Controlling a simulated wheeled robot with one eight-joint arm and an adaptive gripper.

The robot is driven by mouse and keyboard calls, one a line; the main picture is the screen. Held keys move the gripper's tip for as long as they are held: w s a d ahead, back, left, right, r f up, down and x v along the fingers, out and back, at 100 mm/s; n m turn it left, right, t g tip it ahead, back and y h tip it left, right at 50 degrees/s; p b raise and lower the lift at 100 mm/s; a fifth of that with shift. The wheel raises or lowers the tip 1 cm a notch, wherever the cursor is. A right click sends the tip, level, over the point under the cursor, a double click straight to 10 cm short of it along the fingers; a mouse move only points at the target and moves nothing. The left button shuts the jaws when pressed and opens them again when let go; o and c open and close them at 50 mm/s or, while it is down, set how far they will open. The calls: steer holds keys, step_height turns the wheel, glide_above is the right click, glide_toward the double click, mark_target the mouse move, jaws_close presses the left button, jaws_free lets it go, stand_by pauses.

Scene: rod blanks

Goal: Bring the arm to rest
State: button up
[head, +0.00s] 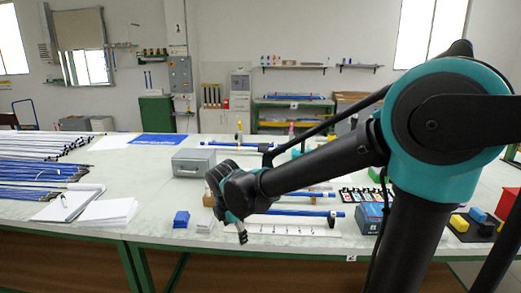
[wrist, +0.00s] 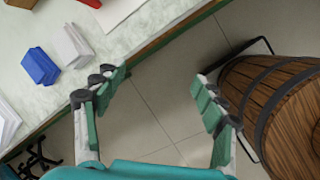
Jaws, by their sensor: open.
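My arm reaches from the right of the head view to the middle, bent at its teal joint. My gripper (head: 243,232) hangs near the table's front edge, fingers pointing down. In the wrist view my gripper (wrist: 160,95) has its two fingers wide apart, with nothing between them but tiled floor below. It is open and empty. The table (head: 160,225) has a pale top and a green frame. Blue rods (head: 300,213) lie on it behind and right of my gripper, partly hidden by my arm.
Blue blocks (head: 181,219) and white blocks (head: 205,226) sit left of my gripper. A grey box (head: 193,162), papers (head: 108,212) and bundles of rods (head: 40,171) are farther left. A wooden barrel (wrist: 275,105) stands on the floor at the right of the wrist view.

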steer(key=s+d+f+m, duration=0.3)
steer(key=d+m, duration=0.5)
steer(key=d, duration=0.1)
steer(key=s+d+f+m, duration=0.3)
steer(key=d+m, duration=0.5)
steer(key=d, duration=0.1)
steer(key=s+d+f+m, duration=0.3)
steer(key=d+m, duration=0.6)
steer(key=shift+s, duration=0.4)
